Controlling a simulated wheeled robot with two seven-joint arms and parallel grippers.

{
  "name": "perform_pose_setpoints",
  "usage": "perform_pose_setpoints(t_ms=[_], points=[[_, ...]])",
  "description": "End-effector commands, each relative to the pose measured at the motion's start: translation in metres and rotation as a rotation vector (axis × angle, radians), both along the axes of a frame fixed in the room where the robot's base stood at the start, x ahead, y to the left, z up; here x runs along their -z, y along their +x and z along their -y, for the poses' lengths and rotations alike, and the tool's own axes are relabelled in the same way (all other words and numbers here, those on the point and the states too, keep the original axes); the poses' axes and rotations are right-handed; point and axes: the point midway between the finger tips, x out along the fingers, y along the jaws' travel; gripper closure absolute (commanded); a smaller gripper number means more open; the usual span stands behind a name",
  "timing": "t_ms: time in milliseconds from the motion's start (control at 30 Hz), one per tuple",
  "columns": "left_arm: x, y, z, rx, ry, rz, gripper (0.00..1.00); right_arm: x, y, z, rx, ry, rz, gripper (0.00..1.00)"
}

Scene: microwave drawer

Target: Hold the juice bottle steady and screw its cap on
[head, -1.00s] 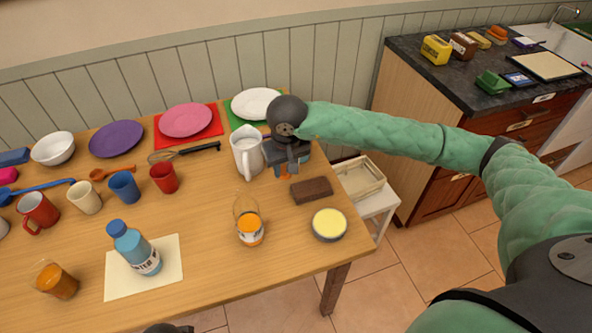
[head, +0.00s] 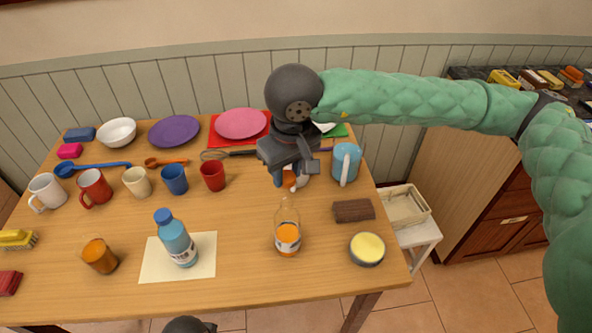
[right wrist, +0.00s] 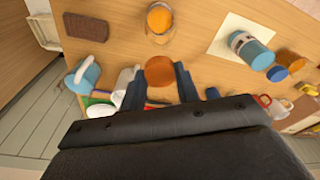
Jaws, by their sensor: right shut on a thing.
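The juice bottle (head: 287,238) is clear with orange juice in its lower part. It stands upright and open-topped on the table, with no gripper touching it. It also shows in the right wrist view (right wrist: 159,20). My right gripper (head: 289,181) is shut on the orange cap (head: 290,180), behind and above the bottle's mouth and apart from it. In the right wrist view, the round cap (right wrist: 160,70) sits between the fingertips. A dark rounded part of mine shows at the head view's bottom edge; my left gripper's fingers are not visible.
A blue bottle (head: 176,240) stands on a cream sheet (head: 205,262) left of the juice bottle. A brown block (head: 353,211) and a yellow-topped tin (head: 367,249) lie right. A blue pitcher (head: 346,160) stands behind the block. The table in front is clear.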

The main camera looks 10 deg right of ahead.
Motion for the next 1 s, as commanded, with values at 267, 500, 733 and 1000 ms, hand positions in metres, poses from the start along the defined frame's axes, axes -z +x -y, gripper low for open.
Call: perform_pose_setpoints(t_ms=[267,500,733,1000], points=[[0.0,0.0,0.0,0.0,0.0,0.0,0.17,-0.008,-0.009,-0.003,-0.027,-0.001,-0.001,0.89],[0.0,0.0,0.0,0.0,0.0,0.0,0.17,-0.008,-0.009,-0.003,-0.027,-0.001,-0.001,0.89],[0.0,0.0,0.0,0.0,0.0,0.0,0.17,-0.004,-0.009,-0.003,-0.026,0.0,-0.002,0.89],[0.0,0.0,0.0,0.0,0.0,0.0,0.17,0.011,-0.009,-0.003,-0.026,-0.001,-0.002,0.89]])
